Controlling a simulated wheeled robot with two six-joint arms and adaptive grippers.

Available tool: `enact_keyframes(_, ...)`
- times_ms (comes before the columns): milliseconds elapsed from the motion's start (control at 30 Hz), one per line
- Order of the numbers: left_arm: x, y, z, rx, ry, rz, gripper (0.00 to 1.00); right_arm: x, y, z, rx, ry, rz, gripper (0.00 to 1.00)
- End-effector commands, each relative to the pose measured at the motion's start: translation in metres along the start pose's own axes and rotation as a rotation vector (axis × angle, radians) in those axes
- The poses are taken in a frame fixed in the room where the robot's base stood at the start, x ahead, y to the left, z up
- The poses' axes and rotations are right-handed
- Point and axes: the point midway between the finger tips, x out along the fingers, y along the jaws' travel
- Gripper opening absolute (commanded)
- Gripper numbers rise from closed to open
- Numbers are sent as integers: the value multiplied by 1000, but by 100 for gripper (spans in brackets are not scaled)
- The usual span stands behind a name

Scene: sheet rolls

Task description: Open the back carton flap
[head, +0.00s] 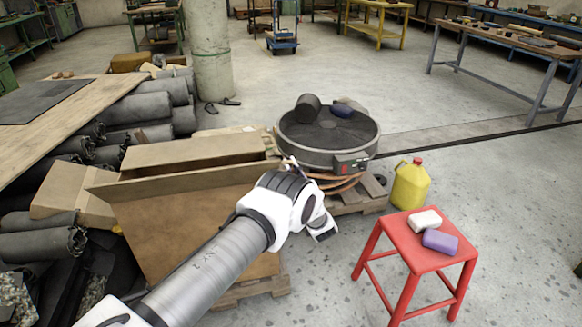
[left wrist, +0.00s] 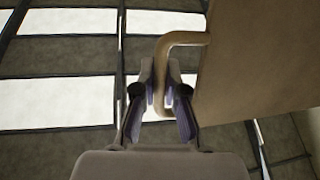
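The open-topped brown carton (head: 180,225) stands left of centre in the head view, with a dark gap at its top. A tan flap panel (head: 195,149) stands tilted at its far side, and another board edge runs along the near side. My left gripper (head: 298,178) is at the carton's right end. In the left wrist view a curved tan handle (left wrist: 180,40) comes off a brown panel (left wrist: 260,60). The fingers of my left gripper (left wrist: 161,80) lie close on both sides of the handle's straight part. My right gripper is not in view.
A round dark turntable (head: 330,140) stands just behind my left gripper. A yellow jug (head: 411,185) and a red stool (head: 405,235) are to the right. Grey rolls (head: 140,108) lie left of the carton. The floor at right is mostly clear.

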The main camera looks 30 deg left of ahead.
Motion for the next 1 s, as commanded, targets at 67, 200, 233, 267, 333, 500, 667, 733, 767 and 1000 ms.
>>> enact_keyframes(67,0,0,0,0,-1,0,0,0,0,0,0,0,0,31)
enact_keyframes(200,10,2,-6,14,-73,-4,0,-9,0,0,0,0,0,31)
enact_keyframes(233,13,3,-7,18,-103,-6,0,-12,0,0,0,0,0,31)
enact_keyframes(267,16,4,-7,24,-134,-6,0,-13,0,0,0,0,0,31)
enact_keyframes(333,20,4,-5,37,-193,-9,0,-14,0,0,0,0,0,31)
enact_keyframes(500,22,4,-2,46,-237,-9,0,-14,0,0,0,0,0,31)
enact_keyframes(667,22,4,-2,46,-235,-9,0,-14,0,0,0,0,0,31)
enact_keyframes(733,22,4,-2,46,-235,-9,35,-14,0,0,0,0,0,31)
enact_keyframes(767,22,4,-2,46,-234,-9,37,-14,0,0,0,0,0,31)
enact_keyframes(1000,22,4,-2,45,-234,-9,37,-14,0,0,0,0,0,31)
